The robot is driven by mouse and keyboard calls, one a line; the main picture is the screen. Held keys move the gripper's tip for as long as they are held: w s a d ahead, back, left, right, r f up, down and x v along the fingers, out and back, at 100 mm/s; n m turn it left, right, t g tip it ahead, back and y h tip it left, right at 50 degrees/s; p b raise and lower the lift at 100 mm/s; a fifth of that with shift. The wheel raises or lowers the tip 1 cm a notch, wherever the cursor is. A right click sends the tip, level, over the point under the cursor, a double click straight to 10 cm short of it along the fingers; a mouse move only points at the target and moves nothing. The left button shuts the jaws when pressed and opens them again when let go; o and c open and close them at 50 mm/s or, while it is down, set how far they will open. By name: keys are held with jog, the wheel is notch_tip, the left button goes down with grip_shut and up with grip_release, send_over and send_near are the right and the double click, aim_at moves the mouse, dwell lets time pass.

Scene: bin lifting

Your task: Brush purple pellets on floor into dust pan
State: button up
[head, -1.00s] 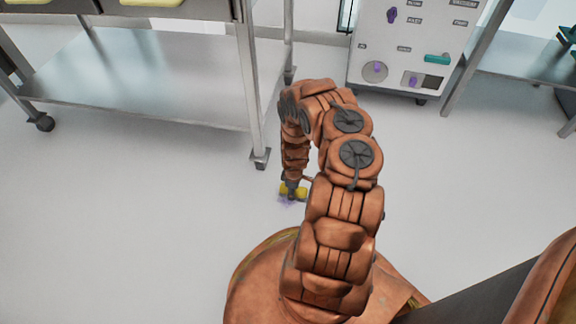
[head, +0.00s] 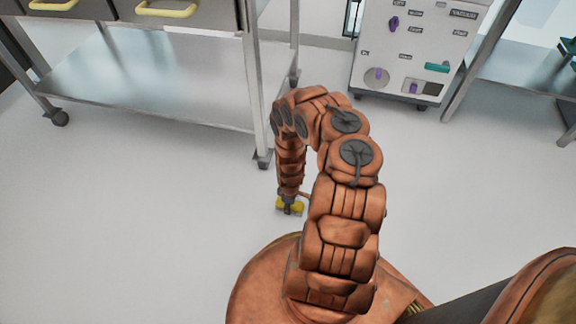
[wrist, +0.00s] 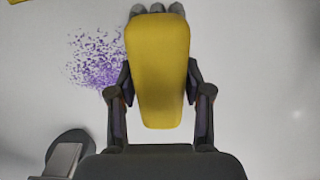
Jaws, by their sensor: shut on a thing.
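A yellow brush (wrist: 158,75) with grey bristles (wrist: 157,8) at its top end is held between the two fingers of my gripper (wrist: 158,105) in the wrist view. In the head view, yellow shows at the end of my downturned arm, at my gripper (head: 289,207), low over the floor. A spread of purple pellets (wrist: 98,62) lies on the floor just left of the brush in the wrist view. The pellets cannot be made out in the head view now. I cannot identify a dust pan; a yellow edge (wrist: 20,1) is cut off at the top left of the wrist view.
A metal table (head: 150,75) with a low shelf stands at the left, its leg (head: 262,158) close to my gripper. A dark rounded thing (wrist: 70,150) with a grey block lies lower left in the wrist view. A control cabinet (head: 410,50) stands behind. Open floor lies left.

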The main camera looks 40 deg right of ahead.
jog(key=shift+r+p, duration=2.85)
jog(key=shift+r, duration=0.25)
jog(key=shift+w+d+r, duration=0.1)
jog(key=shift+w, duration=0.05)
